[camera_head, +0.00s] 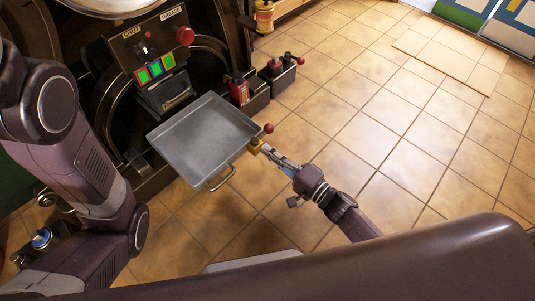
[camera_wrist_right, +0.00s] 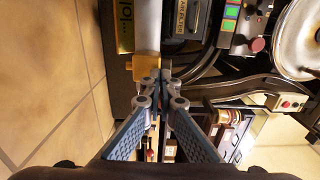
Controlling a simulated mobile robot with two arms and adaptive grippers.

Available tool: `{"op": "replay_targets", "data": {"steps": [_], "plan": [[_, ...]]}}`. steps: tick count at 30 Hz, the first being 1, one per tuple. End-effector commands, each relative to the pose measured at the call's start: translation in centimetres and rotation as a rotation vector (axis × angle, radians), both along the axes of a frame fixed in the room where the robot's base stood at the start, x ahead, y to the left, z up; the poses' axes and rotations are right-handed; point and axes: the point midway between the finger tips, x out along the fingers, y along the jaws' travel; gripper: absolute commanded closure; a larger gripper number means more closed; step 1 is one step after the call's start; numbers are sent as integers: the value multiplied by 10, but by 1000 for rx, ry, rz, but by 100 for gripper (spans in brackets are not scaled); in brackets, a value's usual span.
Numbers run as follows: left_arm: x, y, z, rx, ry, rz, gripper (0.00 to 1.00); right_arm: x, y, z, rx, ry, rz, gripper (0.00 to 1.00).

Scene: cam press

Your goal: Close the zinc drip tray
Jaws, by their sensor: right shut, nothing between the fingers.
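The zinc drip tray (camera_head: 205,138) is a shallow grey metal pan. It sticks out from the front of the dark press in the head view, with a wire handle (camera_head: 219,180) on its near edge. My right gripper (camera_head: 264,148) is shut and empty, with its fingertips beside the tray's right side at a small brass block (camera_head: 255,145). The right wrist view shows the shut fingertips (camera_wrist_right: 158,76) close to the brass block (camera_wrist_right: 146,66); I cannot tell whether they touch. My left arm crosses the left of the head view, but its gripper is not in view.
The press's control panel (camera_head: 150,47) with lit buttons stands behind the tray. A red ball knob (camera_head: 268,128) is just beyond my right fingertips. Dark boxes with red items (camera_head: 249,92) stand behind.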

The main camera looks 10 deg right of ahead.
Motion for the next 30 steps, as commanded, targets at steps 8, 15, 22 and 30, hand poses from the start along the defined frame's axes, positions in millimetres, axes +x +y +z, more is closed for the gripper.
{"op": "replay_targets", "data": {"steps": [8,15,22,30], "plan": [[-4,0,-2,0,-10,0,41,6,5,0,0,1,0,100],[-4,0,-2,1,-11,0,41,7,5,0,-1,1,0,100],[-4,0,0,1,-12,0,41,25,18,2,1,-2,0,100],[-5,0,0,1,-12,0,41,78,56,2,1,-4,0,100]]}}
